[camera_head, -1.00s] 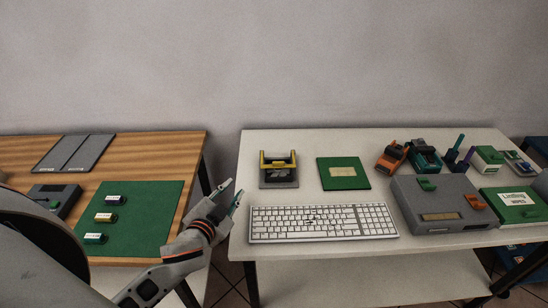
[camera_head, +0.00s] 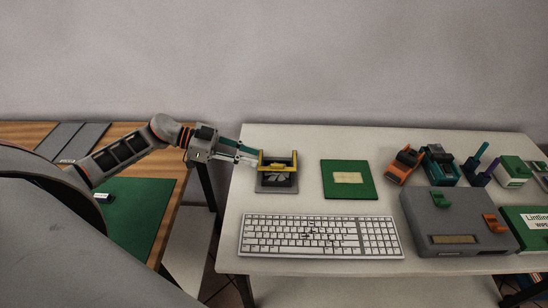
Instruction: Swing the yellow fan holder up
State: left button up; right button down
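The yellow fan holder (camera_head: 277,165) is a yellow bar across a small dark grey fan unit (camera_head: 276,187) on the white table, left of the green board. My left arm reaches in from the left. My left gripper (camera_head: 255,157) points right, with its fingertips at the left end of the yellow holder. They look very close to it or touching; I cannot tell which. The gap between the fingers is too small to judge. My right gripper is not in view.
A white keyboard (camera_head: 320,236) lies in front of the fan unit. A green board (camera_head: 347,180) lies to its right. A grey box (camera_head: 455,222) and orange and teal devices (camera_head: 404,165) stand further right. A wooden table (camera_head: 20,133) is at left.

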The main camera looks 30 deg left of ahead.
aim_at(270, 168)
pick_arm(q)
jog(key=shift+a+f, duration=0.1)
jog(key=shift+a, duration=0.25)
jog(key=shift+p+x, duration=0.35)
jog(key=shift+x, duration=3.45)
jog(key=shift+s, duration=0.2)
grip_shut()
